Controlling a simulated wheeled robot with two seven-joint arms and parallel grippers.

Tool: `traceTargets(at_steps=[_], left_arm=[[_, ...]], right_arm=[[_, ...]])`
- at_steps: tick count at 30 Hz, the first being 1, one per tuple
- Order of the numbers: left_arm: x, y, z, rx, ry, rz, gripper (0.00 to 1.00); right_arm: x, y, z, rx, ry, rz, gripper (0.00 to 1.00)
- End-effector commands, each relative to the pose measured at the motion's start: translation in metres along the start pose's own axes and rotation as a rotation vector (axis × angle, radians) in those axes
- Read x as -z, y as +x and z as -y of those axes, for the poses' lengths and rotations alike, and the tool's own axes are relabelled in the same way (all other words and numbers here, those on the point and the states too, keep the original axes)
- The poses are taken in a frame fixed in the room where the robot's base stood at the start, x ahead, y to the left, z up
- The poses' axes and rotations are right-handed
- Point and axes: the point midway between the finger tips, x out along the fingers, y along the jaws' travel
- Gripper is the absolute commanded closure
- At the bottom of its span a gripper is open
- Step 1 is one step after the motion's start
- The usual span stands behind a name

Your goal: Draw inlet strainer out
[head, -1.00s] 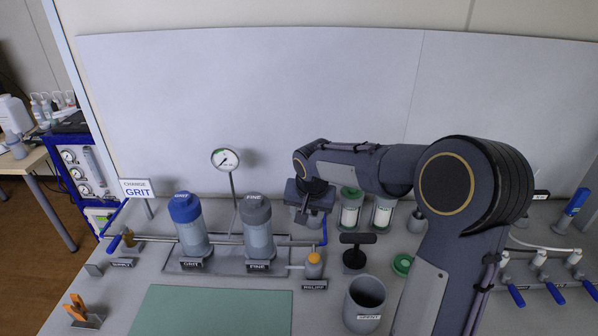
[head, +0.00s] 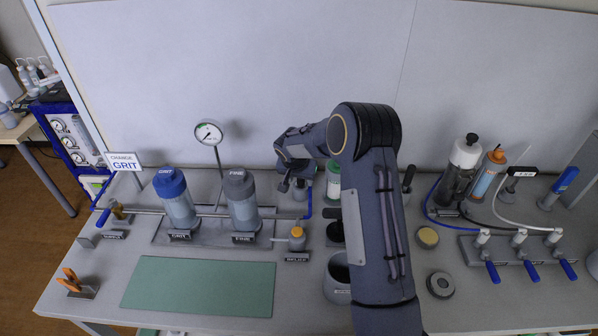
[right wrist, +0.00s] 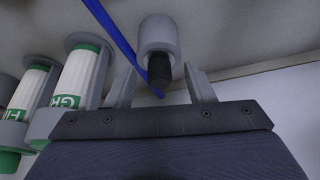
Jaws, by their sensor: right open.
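My right gripper (head: 291,184) is over the back of the bench, just right of the FINE filter housing (head: 243,203). In the right wrist view its two fingers (right wrist: 160,72) are open and apart. A grey cylinder (right wrist: 157,36) with a dark knobbed end (right wrist: 159,69) sits between them, with a gap visible on each side. It may be the inlet strainer, but no label shows. In the head view it is mostly hidden by the gripper. The GRIT housing (head: 177,202) has a blue cap. My left gripper is not in view.
A blue tube (right wrist: 118,38) runs close by the cylinder. Green-ended cartridges (right wrist: 78,82) stand left in the wrist view. A pressure gauge (head: 208,134), an orange-capped relief valve (head: 297,238) and a grey cup (head: 336,279) are nearby. The green mat (head: 200,286) is clear.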

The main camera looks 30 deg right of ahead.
Motion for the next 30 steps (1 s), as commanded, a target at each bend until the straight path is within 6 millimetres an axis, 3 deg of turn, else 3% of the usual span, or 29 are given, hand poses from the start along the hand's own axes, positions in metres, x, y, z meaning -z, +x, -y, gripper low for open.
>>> traceTargets(at_steps=[9, 21, 24, 25, 30], left_arm=[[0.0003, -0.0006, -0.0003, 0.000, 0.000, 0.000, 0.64], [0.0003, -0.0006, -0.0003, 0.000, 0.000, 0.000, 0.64], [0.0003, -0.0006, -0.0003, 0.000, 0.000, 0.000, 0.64], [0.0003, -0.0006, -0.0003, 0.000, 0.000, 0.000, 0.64], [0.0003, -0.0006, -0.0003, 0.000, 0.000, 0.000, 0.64]], right_arm=[[0.0000, 0.0037, -0.0002, 0.000, 0.001, 0.000, 0.52], [-0.0001, 0.0035, -0.0002, 0.000, 0.001, 0.000, 1.00], [-0.0001, 0.0034, -0.0002, 0.000, 0.001, 0.000, 1.00], [-0.0001, 0.0034, -0.0002, 0.000, 0.001, 0.000, 0.82], [-0.0001, 0.0034, -0.0002, 0.000, 0.001, 0.000, 1.00]])
